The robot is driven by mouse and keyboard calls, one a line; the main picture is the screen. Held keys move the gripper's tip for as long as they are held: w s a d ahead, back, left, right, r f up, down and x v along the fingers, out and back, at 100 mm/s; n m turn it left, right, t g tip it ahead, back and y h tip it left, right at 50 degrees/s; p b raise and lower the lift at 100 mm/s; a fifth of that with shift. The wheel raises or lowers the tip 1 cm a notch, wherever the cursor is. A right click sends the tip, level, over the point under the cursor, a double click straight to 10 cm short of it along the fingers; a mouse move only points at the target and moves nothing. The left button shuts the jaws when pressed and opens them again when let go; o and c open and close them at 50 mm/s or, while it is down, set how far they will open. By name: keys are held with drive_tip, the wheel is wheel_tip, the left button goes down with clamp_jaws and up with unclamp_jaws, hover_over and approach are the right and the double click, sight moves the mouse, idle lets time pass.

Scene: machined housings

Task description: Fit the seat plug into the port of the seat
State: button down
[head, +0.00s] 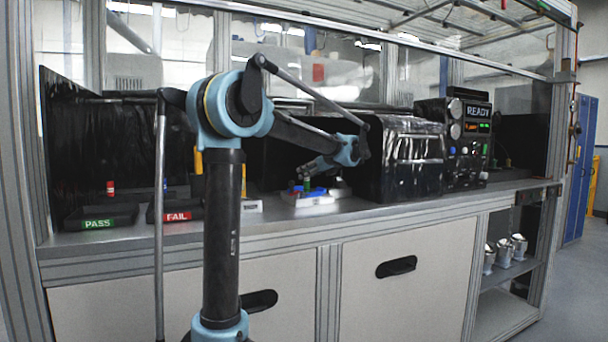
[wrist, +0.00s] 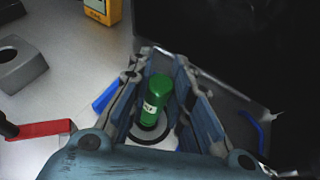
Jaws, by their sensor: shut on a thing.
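The green seat plug (wrist: 159,92), a cylinder with a white label, stands between the fingers of my gripper (wrist: 158,78) in the wrist view. My gripper is shut on it. Below the plug is a black ring (wrist: 148,136) on a pale base, which looks like the port of the seat. Whether the plug's lower end is in the port or just above it is hidden. In the head view, the plug (head: 307,184) shows as a small green spot under my arm, over the white seat base (head: 308,200) with blue parts.
A red bar (wrist: 40,130) lies left of the gripper in the wrist view, with a yellow device (wrist: 103,10) beyond. A black-covered box (head: 410,160) stands close on the right. PASS (head: 98,222) and FAIL (head: 177,215) trays are at the left of the bench.

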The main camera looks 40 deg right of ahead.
sight(309, 180)
drive_tip(key=shift+f, duration=1.8)
drive_tip(key=c, duration=1.4)
unclamp_jaws()
drive_tip(key=v, duration=1.2)
drive_tip(key=shift+f, duration=0.1)
